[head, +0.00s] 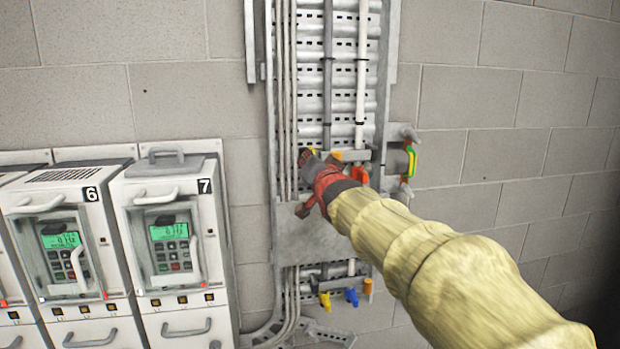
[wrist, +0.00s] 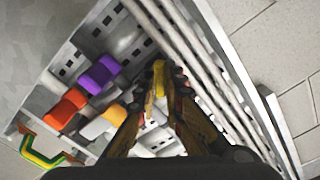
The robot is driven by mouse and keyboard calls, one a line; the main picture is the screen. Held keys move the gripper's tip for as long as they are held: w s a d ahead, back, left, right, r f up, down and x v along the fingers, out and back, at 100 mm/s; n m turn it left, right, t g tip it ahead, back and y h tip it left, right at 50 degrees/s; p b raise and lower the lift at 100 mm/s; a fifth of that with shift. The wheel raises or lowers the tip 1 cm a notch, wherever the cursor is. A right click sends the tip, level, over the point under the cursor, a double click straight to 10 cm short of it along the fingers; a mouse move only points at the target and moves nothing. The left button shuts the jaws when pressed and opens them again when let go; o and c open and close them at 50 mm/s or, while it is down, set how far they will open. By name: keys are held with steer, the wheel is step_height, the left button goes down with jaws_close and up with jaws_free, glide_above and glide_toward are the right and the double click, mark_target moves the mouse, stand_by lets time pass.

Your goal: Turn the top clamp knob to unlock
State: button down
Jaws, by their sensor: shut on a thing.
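My gripper (head: 308,182) is at the upper row of coloured knobs on the wall-mounted cable tray, at the end of my tan-sleeved arm. In the wrist view its two fingers (wrist: 164,80) converge on a yellow knob (wrist: 160,68) and are shut on it. A small part of yellow shows at the fingertips in the head view (head: 312,151). The fingers hide most of this knob, so its turn angle cannot be told. Beside it are an orange knob (head: 360,174), a purple knob (wrist: 98,74) and a white-and-orange piece (wrist: 102,125).
A lower row holds yellow (head: 325,300), blue (head: 351,297) and orange knobs (head: 368,286). A green-and-yellow handle (head: 410,162) sticks out at the tray's right. Vertical pipes (head: 284,90) run close to my gripper. Drive cabinets 6 (head: 68,240) and 7 (head: 172,240) stand at the left.

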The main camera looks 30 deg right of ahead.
steer(key=shift+n+b, duration=1.85)
steer(key=shift+n, duration=1.75)
steer(key=c, duration=1.9)
jaws_free()
